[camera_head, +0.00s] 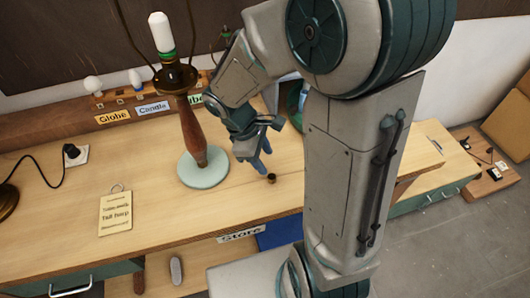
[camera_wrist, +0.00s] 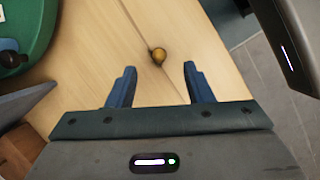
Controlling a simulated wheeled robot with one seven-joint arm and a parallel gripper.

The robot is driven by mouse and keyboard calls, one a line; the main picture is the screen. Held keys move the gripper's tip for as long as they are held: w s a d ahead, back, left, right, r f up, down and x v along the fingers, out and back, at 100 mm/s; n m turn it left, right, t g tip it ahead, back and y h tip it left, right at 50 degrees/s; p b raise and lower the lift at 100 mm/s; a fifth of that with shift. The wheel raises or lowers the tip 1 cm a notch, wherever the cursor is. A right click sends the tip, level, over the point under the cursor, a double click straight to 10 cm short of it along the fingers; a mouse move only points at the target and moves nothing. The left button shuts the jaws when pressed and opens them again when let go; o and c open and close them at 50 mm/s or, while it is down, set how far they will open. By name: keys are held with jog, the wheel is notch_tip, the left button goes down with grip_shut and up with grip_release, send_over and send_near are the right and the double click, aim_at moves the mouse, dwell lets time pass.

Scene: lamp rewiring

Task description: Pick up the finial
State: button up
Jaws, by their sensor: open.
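The finial appears as a small round brass-coloured piece (camera_wrist: 159,55) on the wooden bench top in the wrist view, near a dark seam in the wood. In the head view it is a small dark brown piece (camera_head: 271,178) near the bench's front edge. My gripper (camera_wrist: 158,77) is open and empty, with its two blue fingers apart. The finial lies beyond the fingertips, roughly between them in the picture. In the head view my gripper (camera_head: 262,158) hangs just above the finial; whether it touches cannot be told.
A lamp with a wooden stem (camera_head: 192,130) and pale green base (camera_head: 203,168) stands left of my gripper. A tag card (camera_head: 115,213) lies farther left. A rack with Globe and Candle labels (camera_head: 152,108) stands behind. The bench's front edge is close to the finial.

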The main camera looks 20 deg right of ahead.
aim_at(271, 177)
jog(key=shift+n, duration=0.9)
jog(key=shift+w+a+f+p+x, duration=0.1)
jog(key=shift+w+a+p+x, duration=0.1)
jog(key=shift+x, duration=1.25)
jog(key=shift+w+a+f+p+x, duration=0.1)
jog(key=shift+w+a+x, duration=0.1)
jog(key=shift+x, duration=1.3)
jog(key=shift+w+a+f+p+x, duration=0.1)
jog(key=shift+w+a+x, duration=0.1)
jog(key=shift+x, duration=1.25)
grip_shut()
